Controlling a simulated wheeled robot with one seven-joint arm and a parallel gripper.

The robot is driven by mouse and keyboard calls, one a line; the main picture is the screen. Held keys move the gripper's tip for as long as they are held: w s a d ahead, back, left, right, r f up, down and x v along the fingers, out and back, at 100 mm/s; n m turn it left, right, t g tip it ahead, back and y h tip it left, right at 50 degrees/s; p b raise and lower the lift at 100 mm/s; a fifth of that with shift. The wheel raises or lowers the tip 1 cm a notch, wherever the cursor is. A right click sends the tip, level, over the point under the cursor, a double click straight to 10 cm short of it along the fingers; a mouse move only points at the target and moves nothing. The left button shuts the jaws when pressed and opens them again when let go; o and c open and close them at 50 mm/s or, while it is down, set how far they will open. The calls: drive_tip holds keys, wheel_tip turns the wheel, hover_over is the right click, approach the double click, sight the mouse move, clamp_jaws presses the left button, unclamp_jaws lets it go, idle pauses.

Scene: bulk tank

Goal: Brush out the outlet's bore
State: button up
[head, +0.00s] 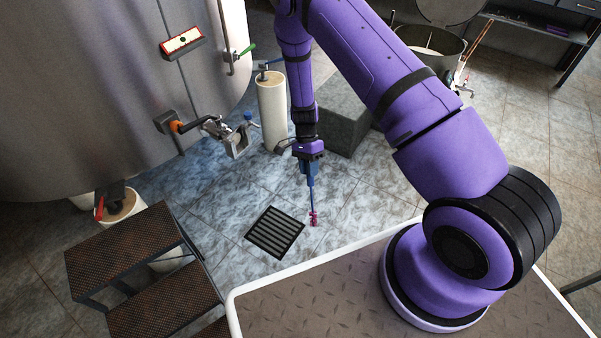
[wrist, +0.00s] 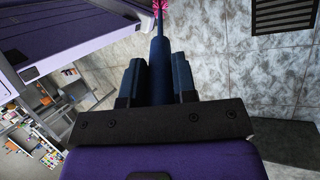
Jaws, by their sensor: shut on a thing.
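My gripper (head: 309,166) hangs pointing down in the head view, shut on the blue handle of a brush (head: 312,195). The brush hangs upright with its magenta bristles at the bottom, above the tiled floor. In the wrist view, the two dark fingers (wrist: 158,82) hold the blue handle (wrist: 159,55) between them, and the bristles (wrist: 160,8) show at the top edge. The outlet (head: 213,127) is a metal fitting on the tank's lower side, left of and apart from my gripper. An orange-marked part (head: 177,126) sits beside it. The inside of its bore cannot be made out.
The big steel tank (head: 100,90) fills the left. A white cylinder (head: 272,110) and a grey block (head: 345,120) stand behind my gripper. Brown steps (head: 125,250) are at lower left. A dark floor grate (head: 274,232) lies near the brush. Tiled floor between is clear.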

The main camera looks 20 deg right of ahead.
drive_tip(key=w+a+f+m+t+y, duration=0.1)
drive_tip(key=a+f+m+t+y, duration=0.3)
drive_tip(key=m+y, duration=0.8)
drive_tip(key=w+d+f+m+t+h, duration=0.1)
drive_tip(key=w+d+f+m+t, duration=0.1)
drive_tip(key=m+t, duration=0.5)
drive_tip(key=w+d+f+m+t+h, duration=0.1)
drive_tip(key=w+d+f+m+t, duration=0.1)
drive_tip(key=w+f+m+t, duration=0.3)
drive_tip(key=shift+d+f+m+t+h, duration=0.15)
drive_tip(key=shift+d+m+t+h, duration=0.2)
drive_tip(key=shift+m+t, duration=1.35)
drive_tip(key=shift+d+n+t, duration=0.15)
drive_tip(key=shift+n+t, duration=0.45)
drive_tip(key=x, duration=0.8)
drive_tip(key=shift+w, duration=0.15)
drive_tip(key=shift+a, duration=0.2)
